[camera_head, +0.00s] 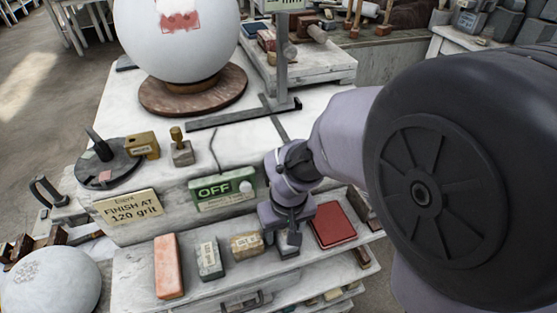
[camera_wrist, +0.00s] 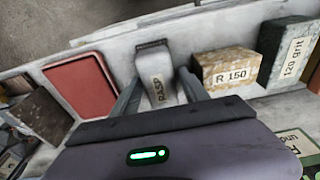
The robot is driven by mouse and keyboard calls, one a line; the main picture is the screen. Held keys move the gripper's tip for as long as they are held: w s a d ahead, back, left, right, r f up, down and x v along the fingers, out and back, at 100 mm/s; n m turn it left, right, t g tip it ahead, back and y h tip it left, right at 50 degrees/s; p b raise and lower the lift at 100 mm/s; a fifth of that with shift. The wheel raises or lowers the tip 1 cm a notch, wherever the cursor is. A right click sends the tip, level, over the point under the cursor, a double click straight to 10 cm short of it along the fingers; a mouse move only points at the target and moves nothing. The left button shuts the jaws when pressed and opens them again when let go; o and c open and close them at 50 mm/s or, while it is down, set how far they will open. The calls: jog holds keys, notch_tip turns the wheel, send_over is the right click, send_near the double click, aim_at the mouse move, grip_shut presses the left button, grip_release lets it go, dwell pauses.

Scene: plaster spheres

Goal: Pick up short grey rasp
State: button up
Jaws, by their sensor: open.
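The short grey rasp (camera_wrist: 155,64) is a small grey block labelled RASP, on a pale shelf. In the wrist view it lies between the two fingers of my gripper (camera_wrist: 160,82). The fingers are apart, one on each side of it, and I cannot tell whether either touches it. In the head view my gripper (camera_head: 286,221) points down over the rasp (camera_head: 288,246), hiding part of it.
A red flat block (camera_head: 333,225) lies right of the rasp, and a tan R 150 block (camera_head: 247,245) lies close on its left. Further left are a grey-green block (camera_head: 209,259) and an orange block (camera_head: 168,266). An OFF sign (camera_head: 222,190) stands behind the shelf.

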jog(key=shift+f, duration=0.2)
jog(key=shift+c, duration=0.2)
grip_shut()
